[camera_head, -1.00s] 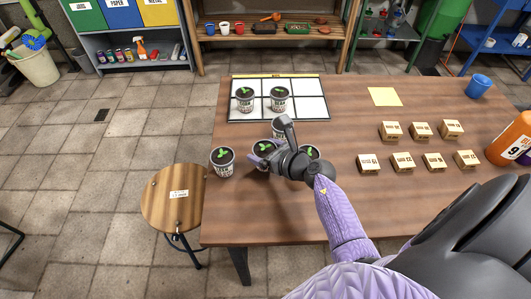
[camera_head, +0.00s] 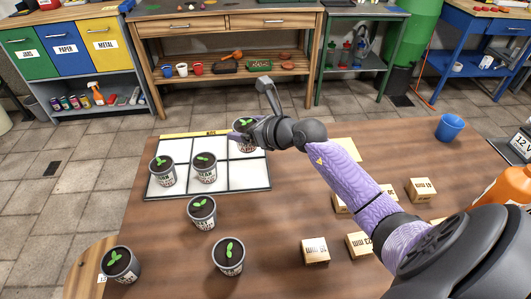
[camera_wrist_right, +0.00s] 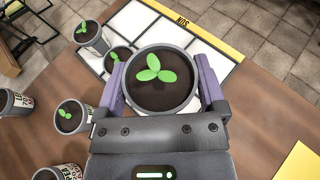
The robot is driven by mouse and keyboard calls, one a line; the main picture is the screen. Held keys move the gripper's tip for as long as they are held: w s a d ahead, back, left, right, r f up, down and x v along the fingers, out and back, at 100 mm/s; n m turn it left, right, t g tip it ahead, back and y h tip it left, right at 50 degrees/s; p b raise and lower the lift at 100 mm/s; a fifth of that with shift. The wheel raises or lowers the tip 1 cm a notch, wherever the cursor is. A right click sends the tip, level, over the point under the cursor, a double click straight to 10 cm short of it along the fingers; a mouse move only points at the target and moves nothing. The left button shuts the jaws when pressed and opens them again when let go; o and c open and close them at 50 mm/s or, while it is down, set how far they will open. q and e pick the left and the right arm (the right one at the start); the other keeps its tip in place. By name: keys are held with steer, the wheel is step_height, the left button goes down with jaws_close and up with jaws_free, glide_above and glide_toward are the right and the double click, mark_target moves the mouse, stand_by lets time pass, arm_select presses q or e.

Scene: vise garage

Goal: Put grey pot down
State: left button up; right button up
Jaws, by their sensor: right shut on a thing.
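The grey pot (camera_head: 245,146), with dark soil and a green seedling, is in my right gripper (camera_head: 240,134). In the right wrist view the two fingers (camera_wrist_right: 162,88) press on either side of the pot (camera_wrist_right: 160,90), which is upright. It is at the back right of the white gridded mat (camera_head: 249,175); I cannot tell whether its base touches. Two similar pots stand on the mat, one at the left (camera_head: 162,175) and one in the middle (camera_head: 204,174). My left gripper is not in view.
More seedling pots stand off the mat: one in front of it (camera_head: 202,215), one nearer (camera_head: 229,262) and one at the table's left edge (camera_head: 122,267). Several small boxes (camera_head: 315,250) lie under and beside my right arm. A blue cup (camera_head: 450,127) stands at the right.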

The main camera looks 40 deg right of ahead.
steer(key=f+b, duration=0.2)
steer(key=f, duration=0.3)
steer(key=f+b, duration=0.3)
steer(key=f, duration=0.1)
steer(key=shift+a+f, duration=0.2)
steer(key=shift+f, duration=0.2)
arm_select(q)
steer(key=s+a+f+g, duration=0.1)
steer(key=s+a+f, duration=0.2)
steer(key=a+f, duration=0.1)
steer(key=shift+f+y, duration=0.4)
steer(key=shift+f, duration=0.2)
arm_select(e)
steer(key=shift+r, duration=0.15)
steer(key=shift+f, duration=0.2)
steer(key=o, duration=1)
steer(key=shift+o, duration=0.2)
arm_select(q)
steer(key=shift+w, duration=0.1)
arm_select(e)
steer(key=shift+r, duration=0.15)
